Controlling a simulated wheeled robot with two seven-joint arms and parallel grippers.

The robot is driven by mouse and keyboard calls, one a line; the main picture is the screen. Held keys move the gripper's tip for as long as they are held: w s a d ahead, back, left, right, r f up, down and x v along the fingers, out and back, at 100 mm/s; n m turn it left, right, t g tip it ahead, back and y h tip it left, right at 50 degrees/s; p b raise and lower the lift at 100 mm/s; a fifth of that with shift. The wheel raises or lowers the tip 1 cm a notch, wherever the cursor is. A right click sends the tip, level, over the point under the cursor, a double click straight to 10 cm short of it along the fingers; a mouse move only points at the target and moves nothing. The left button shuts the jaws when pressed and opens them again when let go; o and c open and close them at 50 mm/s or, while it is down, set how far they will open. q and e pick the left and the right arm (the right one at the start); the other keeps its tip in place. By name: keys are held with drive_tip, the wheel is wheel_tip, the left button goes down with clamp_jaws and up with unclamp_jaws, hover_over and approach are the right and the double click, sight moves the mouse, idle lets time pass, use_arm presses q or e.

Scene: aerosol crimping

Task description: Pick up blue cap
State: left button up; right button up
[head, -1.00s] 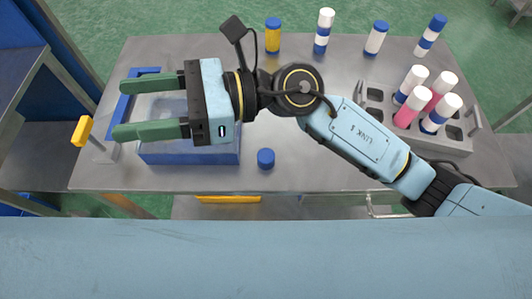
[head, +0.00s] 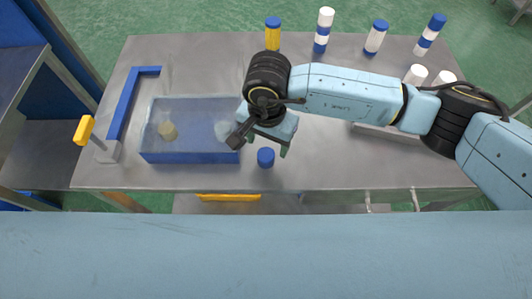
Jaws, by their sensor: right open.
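The blue cap (head: 266,157) stands on the steel table near its front edge, just right of the blue-walled box. My right gripper (head: 267,150) points down right at the cap, with its green fingers partly showing on either side of it. The gripper body hides most of the fingers. The fingers are apart, and I cannot tell how far down they reach beside the cap. My left gripper is not in the view.
A blue bracket (head: 123,105) with a yellow handle (head: 83,131) stands at left. A yellow can (head: 272,38) and several white-and-blue cans (head: 375,38) line the back. My arm mostly hides the grey rack (head: 388,132).

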sight(266, 154)
drive_tip(key=shift+w+a+f+p, duration=0.1)
drive_tip(key=shift+f+p, duration=0.2)
drive_tip(key=shift+f, duration=1.5)
drive_tip(key=shift+a+f+p, duration=0.1)
drive_tip(key=shift+f+p, duration=0.15)
drive_tip(key=shift+f, duration=1.5)
drive_tip(key=c, duration=1)
